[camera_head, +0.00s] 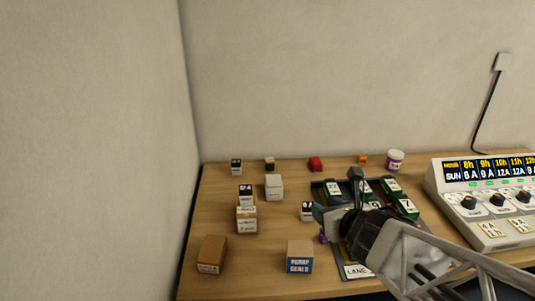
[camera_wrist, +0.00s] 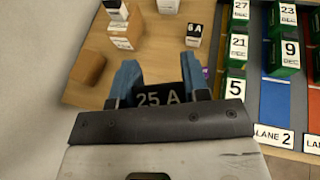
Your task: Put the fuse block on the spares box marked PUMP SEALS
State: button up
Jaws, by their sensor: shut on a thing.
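My gripper (camera_wrist: 158,72) is shut on a black fuse block (camera_wrist: 160,95) with "25 A" in white, held between its two blue fingers in the wrist view. In the head view my gripper (camera_head: 320,216) is over the table at the left edge of the lane tray, and I cannot make out the held block there. The spares box marked PUMP SEALS (camera_head: 300,258), cardboard with a blue label, stands near the table's front, below and left of my gripper in that picture. Its visible top is bare. I cannot see it in the wrist view.
A "6 A" block (camera_wrist: 193,35) stands beside the lane tray (camera_head: 357,271). A control console (camera_head: 480,205) is at right.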

jog(key=s+a+f, duration=0.1)
jog(key=s+f, duration=0.2)
jog(key=s, duration=0.2)
jog(key=s+a+f+n+y, duration=0.1)
jog(key=s+a+f, duration=0.1)
jog(key=s, duration=0.4)
jog(key=shift+s+a+f+g, duration=0.3)
jog(key=shift+f, duration=0.1)
jog(key=shift+w, duration=0.1)
send_over(297, 243)
jog(key=shift+f, duration=0.75)
jog(key=shift+f, duration=1.8)
jog(key=o, duration=1)
jog(key=shift+f, duration=0.15)
jog(key=shift+c, duration=0.2)
